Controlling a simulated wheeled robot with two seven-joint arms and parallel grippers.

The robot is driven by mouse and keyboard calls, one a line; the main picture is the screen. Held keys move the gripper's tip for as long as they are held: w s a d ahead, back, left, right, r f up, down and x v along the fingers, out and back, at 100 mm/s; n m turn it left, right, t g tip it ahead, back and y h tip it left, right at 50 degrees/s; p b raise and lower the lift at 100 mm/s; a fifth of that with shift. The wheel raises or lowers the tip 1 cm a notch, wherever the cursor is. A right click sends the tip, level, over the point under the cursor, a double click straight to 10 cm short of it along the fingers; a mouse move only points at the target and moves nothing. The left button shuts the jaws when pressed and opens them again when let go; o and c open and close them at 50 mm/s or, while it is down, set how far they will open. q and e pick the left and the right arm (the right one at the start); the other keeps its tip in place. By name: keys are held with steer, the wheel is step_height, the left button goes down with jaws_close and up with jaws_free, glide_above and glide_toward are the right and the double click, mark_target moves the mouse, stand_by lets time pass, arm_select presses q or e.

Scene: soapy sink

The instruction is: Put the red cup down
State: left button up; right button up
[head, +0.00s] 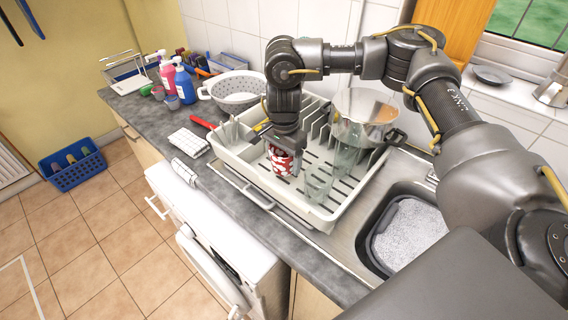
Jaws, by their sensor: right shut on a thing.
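The red cup (280,160), with a white pattern, is in the head view just left of the picture's middle. My right gripper (287,142) is shut on it from above. The cup is upright inside the outline of the white dish rack (247,176). I cannot tell whether the cup touches the rack floor, and its upper part is hidden by the gripper. My left gripper is not in view.
Clear glasses (318,178) stand in the rack right of the cup. A colander (236,88) and several bottles (184,82) are at the back left. The soapy sink (408,232) is at the right. A folded cloth (189,142) lies on the counter left of the rack.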

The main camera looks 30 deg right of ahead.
mark_target(284, 167)
steer(key=shift+w+d+f, duration=0.15)
steer(key=shift+w+f, duration=0.15)
steer(key=shift+f, duration=0.1)
step_height(284, 167, down, 3)
steer(key=shift+r+p, duration=0.15)
steer(key=shift+p, duration=0.6)
steer(key=shift+w+d+f, duration=0.1)
steer(key=shift+f, duration=0.25)
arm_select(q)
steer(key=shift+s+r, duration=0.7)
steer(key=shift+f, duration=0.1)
arm_select(e)
steer(key=o, duration=0.6)
steer(key=shift+f, duration=0.2)
steer(key=o, duration=0.5)
steer(key=shift+r, duration=0.1)
